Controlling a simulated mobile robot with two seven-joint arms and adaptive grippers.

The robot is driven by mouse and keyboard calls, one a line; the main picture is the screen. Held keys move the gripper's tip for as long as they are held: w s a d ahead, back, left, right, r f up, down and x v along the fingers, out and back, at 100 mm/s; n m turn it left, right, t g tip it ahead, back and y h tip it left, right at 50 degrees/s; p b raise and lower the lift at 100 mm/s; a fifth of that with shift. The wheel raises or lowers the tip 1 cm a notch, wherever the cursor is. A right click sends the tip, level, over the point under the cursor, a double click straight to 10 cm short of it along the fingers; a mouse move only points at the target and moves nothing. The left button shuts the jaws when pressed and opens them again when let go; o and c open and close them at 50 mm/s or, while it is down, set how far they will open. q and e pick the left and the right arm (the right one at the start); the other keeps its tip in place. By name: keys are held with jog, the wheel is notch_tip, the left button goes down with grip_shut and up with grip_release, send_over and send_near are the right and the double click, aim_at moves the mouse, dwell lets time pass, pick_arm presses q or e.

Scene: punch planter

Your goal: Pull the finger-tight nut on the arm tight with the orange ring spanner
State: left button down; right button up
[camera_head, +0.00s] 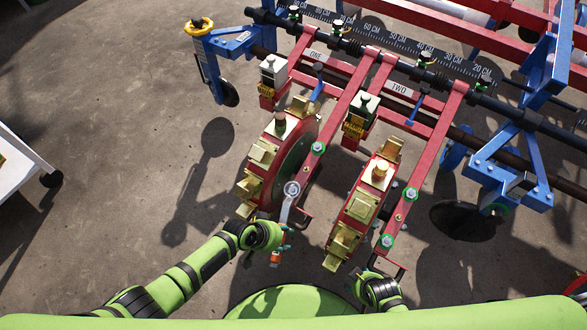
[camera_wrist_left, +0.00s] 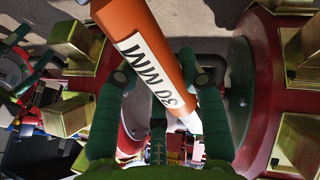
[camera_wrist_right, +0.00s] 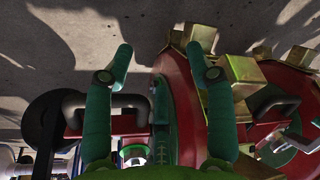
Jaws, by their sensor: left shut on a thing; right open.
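The orange ring spanner has an orange handle (camera_head: 276,258) and a grey shank (camera_head: 285,212). Its ring end sits over or against the nut (camera_head: 292,188) at the lower end of the left red arm (camera_head: 330,128); the exact seating is too small to tell. My left gripper (camera_head: 279,238) is shut on the spanner. In the left wrist view, the orange handle (camera_wrist_left: 140,28) with a white "30 MM" label passes between the fingers. My right gripper (camera_head: 369,279) is open and empty below the right wheel unit; its spread fingers (camera_wrist_right: 160,62) show in the right wrist view.
Green-ringed nuts show on the left arm (camera_head: 318,147) and right arm (camera_head: 410,194). Red punch wheels with brass cups, left (camera_head: 302,152) and right (camera_head: 378,172), stand close to both grippers. A blue frame (camera_head: 530,180) is at right.

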pick_arm(q)
jog(key=shift+w+d+f+b, duration=0.2)
jog(key=shift+w+f+b, duration=0.15)
jog(key=shift+f+b, duration=0.45)
dwell(0.4)
jog(key=shift+d, duration=0.15)
jog(key=shift+d, duration=0.15)
